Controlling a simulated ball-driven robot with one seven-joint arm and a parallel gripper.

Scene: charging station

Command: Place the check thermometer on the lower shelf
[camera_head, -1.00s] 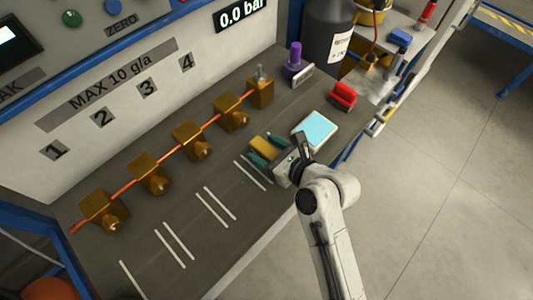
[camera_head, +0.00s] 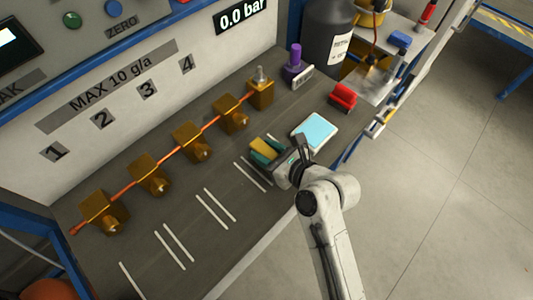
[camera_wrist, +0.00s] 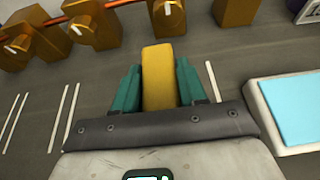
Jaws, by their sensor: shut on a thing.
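A yellow block-like thing (camera_head: 264,146), which I take to be the check thermometer, stands on the dark bench. It also shows in the wrist view (camera_wrist: 157,78); no dial or marking on it can be made out. My gripper (camera_head: 265,152) is shut on it, one teal finger on each side, low over the bench; the fingers show in the wrist view (camera_wrist: 157,88). A grey metal shelf surface (camera_head: 376,86) lies at the right beyond the bench end; I cannot tell whether it is the lower shelf.
Brass valve blocks (camera_head: 232,113) on an orange line run behind the gripper. A white pad with a light-blue top (camera_head: 316,131) lies close on the right. A red object (camera_head: 343,96) and a purple-topped item (camera_head: 295,56) stand farther back. White-striped bench on the left is clear.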

